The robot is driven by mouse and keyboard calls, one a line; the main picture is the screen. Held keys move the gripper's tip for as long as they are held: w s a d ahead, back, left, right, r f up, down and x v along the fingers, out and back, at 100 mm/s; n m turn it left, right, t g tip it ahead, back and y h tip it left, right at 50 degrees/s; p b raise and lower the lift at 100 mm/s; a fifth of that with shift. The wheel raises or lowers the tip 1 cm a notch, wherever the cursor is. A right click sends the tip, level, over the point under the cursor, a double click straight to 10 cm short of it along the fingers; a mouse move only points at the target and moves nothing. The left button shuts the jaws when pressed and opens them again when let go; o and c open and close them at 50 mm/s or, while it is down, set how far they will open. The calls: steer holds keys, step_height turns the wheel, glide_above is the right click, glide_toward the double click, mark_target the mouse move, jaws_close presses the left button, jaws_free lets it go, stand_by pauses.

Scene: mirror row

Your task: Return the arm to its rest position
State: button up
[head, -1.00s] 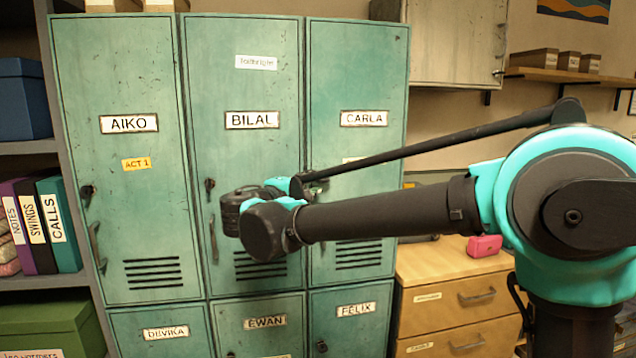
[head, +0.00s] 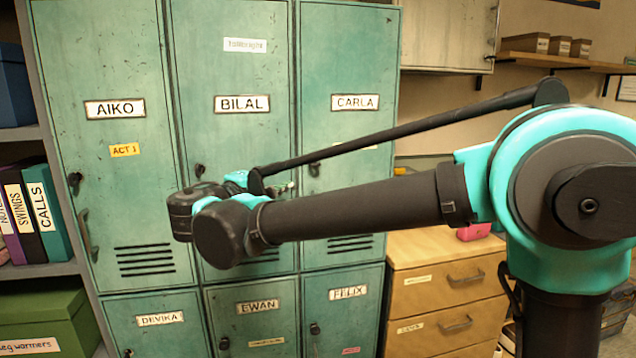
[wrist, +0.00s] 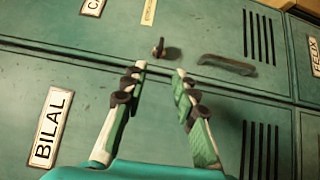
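My gripper (wrist: 160,69) is empty in the wrist view. Its two fingers stand apart with a clear gap between the tips, in front of the green locker doors. In the head view my arm reaches left across the lockers, and its wrist end is in front of the door labelled BILAL (head: 241,104). There the gripper is mostly hidden behind the wrist; only small turquoise and pale parts show. I cannot tell how far the fingers are from the doors.
Doors labelled AIKO (head: 115,109) and CARLA (head: 355,102) flank BILAL; all look closed. A shelf with binders (head: 42,208) and a green box (head: 45,318) stands left. A wooden drawer unit (head: 452,286) stands right, behind my arm, with a pink item (head: 474,231) on top.

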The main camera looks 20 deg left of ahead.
steer(key=shift+d, duration=0.1)
steer(key=w+d+f+m+g+h, duration=0.1)
steer(key=w+d+f+g, duration=0.1)
steer(key=w+d+f, duration=0.45)
steer(key=w+d+f+m+g+h, duration=0.1)
steer(key=w+d+f+g, duration=0.25)
steer(key=d, duration=0.55)
steer(key=d+f+m+g, duration=0.2)
steer(key=d+f, duration=0.4)
steer(key=d, duration=0.3)
steer(key=d+f+m+g, duration=0.2)
steer(key=d+f, duration=0.4)
steer(key=d, duration=0.2)
steer(key=s+d+f+m+g+y, duration=0.25)
steer(key=s+d+f, duration=0.35)
steer(key=d+f, duration=0.45)
steer(key=s+d+f+m+y, duration=0.1)
steer(key=s+d+f+m, duration=0.2)
steer(key=s+f, duration=0.1)
steer(key=s+d+f+m+g+y, duration=0.1)
steer(key=s+d+f+m+y, duration=0.1)
steer(key=s, duration=0.5)
step_height(320, 180, down, 2)
steer(key=shift+d+f+m+g, duration=0.2)
steer(key=shift+d+m+g, duration=0.1)
steer(key=shift+d+m, duration=0.65)
steer(key=shift+y, duration=0.25)
